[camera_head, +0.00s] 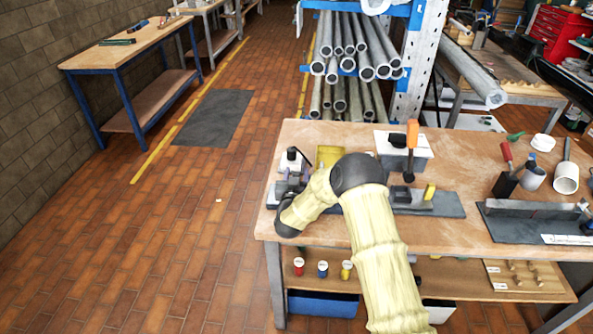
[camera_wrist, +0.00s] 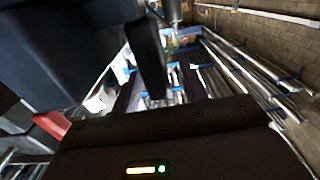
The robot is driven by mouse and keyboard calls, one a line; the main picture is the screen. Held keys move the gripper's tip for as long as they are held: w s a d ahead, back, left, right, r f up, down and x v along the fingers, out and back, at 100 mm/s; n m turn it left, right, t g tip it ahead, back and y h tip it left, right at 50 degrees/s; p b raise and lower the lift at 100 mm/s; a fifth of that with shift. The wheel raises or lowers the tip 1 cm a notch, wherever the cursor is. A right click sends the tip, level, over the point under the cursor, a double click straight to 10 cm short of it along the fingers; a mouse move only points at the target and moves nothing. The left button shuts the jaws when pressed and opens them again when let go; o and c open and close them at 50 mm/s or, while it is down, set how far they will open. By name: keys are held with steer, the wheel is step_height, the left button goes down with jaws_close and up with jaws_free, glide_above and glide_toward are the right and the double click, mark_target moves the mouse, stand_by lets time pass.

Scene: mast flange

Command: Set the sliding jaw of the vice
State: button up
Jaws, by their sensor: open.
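My arm reaches over the bench and bends down to the left, with its black wrist at the bench's left end. My gripper (camera_head: 289,188) is among grey and dark metal parts there, and its fingers are hard to tell from them. In the wrist view my gripper (camera_wrist: 150,62) shows dark parts and is open, with nothing seen held. A large dark blue body (camera_wrist: 65,45) fills the upper left of that view, close to the camera; I cannot tell whether it is the vice. I cannot make out the sliding jaw or its position for certain.
The wooden bench (camera_head: 330,236) also carries an orange-handled clamp (camera_head: 411,140), a grey plate with blocks (camera_head: 440,206) and a dark tray (camera_head: 525,228). A pipe rack (camera_head: 350,50) stands behind.

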steer(key=shift+w, duration=0.65)
jaws_close()
